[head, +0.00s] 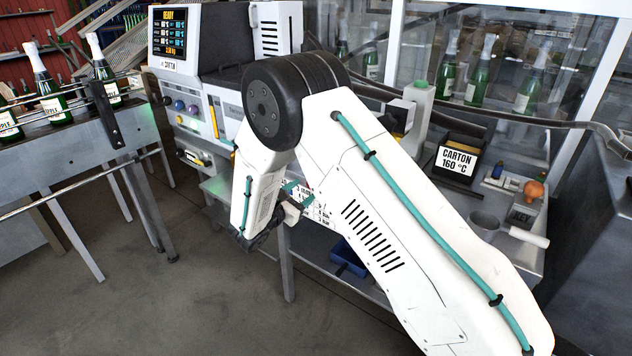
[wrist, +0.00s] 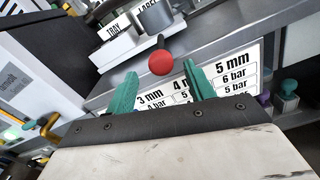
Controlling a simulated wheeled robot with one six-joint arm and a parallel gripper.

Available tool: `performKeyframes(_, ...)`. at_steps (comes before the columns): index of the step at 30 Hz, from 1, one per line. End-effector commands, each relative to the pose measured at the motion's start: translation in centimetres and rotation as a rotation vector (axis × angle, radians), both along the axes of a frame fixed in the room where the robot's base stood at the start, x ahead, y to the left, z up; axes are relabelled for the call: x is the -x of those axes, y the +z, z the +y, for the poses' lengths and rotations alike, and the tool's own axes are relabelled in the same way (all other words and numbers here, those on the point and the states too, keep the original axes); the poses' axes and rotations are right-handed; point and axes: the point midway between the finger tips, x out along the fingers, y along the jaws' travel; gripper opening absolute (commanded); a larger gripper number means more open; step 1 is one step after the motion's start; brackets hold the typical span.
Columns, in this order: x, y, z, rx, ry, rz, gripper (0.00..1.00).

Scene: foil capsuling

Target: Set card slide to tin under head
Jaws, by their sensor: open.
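In the wrist view, a printed card (wrist: 232,68) with columns of mm and bar values, such as 5 mm and 6 bar, lies behind my fingers. Part of it also shows beside my arm in the head view (head: 321,213). A red ball knob (wrist: 161,62) on a dark stem appears between and just beyond my green fingertips; contact cannot be told. My gripper (wrist: 158,82) is open, with nothing seen held. I cannot identify a tin setting or the slide's position.
The machine's screen (head: 170,32) reads READY. A grey cup (head: 484,225) is nearby. A bottle conveyor (head: 75,140) is at left. A white labelled block (wrist: 120,40) lies above the knob.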

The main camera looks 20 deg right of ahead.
Motion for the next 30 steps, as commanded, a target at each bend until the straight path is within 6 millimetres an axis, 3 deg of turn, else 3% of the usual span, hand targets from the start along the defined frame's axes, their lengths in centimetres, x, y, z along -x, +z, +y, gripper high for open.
performKeyframes(12, -3.6, 0.0, -5.2, -0.001, -0.005, -0.001, 0.53)
performKeyframes(24, -4.2, 0.1, -6.0, -0.001, -0.003, 0.0, 0.53)
performKeyframes(26, -4.2, 0.1, -6.0, -0.001, -0.003, 0.0, 0.4)
performKeyframes(30, -4.2, 0.1, -5.9, -0.001, -0.003, 0.0, 0.01)
